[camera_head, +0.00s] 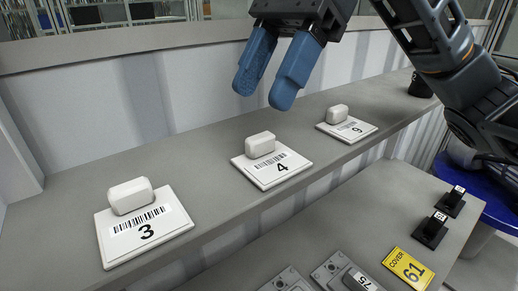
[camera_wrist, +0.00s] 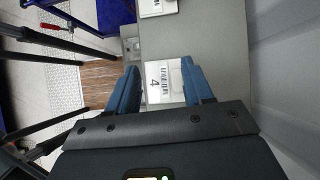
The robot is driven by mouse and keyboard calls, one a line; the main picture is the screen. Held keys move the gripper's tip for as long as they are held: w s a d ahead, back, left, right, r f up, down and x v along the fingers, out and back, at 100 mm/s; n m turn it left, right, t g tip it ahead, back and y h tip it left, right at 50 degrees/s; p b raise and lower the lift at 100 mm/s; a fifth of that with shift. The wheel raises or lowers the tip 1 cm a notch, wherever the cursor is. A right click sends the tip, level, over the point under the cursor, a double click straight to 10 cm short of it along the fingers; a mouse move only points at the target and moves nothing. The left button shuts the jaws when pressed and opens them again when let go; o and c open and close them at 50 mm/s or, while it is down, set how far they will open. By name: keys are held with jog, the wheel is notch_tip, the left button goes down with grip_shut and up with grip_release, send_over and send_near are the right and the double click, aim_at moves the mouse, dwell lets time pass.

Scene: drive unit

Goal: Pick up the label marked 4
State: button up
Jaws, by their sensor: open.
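The label marked 4 (camera_head: 272,168) is a white square plate with a barcode and a white block-shaped grip on its back part. It lies flat on the grey shelf, in the middle of three such labels. My gripper (camera_head: 268,90) has blue fingers, is open and empty, and hangs above the shelf over the label marked 4, apart from it. In the wrist view the label marked 4 (camera_wrist: 160,80) shows between the two fingers (camera_wrist: 162,88); its grip is hidden or hard to make out there.
The label marked 3 (camera_head: 145,226) lies to the left and the label marked 9 (camera_head: 346,128) to the right on the grey shelf (camera_head: 205,170). A wall rises behind the shelf. A lower surface holds a yellow cover 61 (camera_head: 408,268) and black parts (camera_head: 431,229).

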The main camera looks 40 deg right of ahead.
aim_at(261, 136)
jog(key=shift+w+d+f+m+t+h+p, duration=0.15)
jog(key=shift+w+f+h+p, duration=0.25)
jog(key=shift+f, duration=0.75)
jog(key=shift+w+d+f+m+t+h+p, duration=0.15)
jog(key=shift+f+h+p, duration=0.3)
jog(key=shift+f, duration=0.7)
jog(key=shift+w+d+f+t+h+p, duration=0.15)
jog(key=shift+w+f+h+p, duration=0.25)
jog(key=shift+f, duration=0.75)
jog(key=shift+s, duration=0.1)
grip_shut()
